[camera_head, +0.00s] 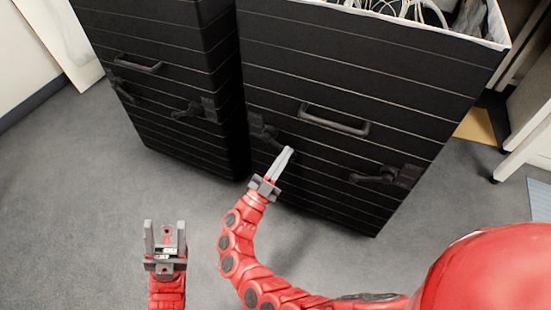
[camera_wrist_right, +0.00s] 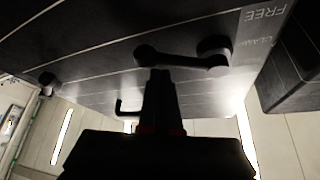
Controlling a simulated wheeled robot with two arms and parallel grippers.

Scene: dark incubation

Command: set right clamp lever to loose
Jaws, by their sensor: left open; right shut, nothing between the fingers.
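The right black case (camera_head: 360,75) has two dark clamp levers on its front. One lever (camera_head: 265,130) is at its left edge and the other lever (camera_head: 380,177) is at its right. My right gripper (camera_head: 289,152) is shut and empty, its tips close to the left-edge lever. In the right wrist view, my shut fingers (camera_wrist_right: 158,74) point at a dark lever with round ends (camera_wrist_right: 185,58). They overlap its lower edge, and I cannot tell if they touch it. My left gripper (camera_head: 165,228) is open and empty above the floor, away from the cases.
A handle (camera_head: 333,120) stands out between the two levers. A second black case (camera_head: 165,60) with similar levers stands to the left. "FREE" lettering (camera_wrist_right: 264,14) shows near the lever in the right wrist view. The grey carpet (camera_head: 80,210) is clear at the left.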

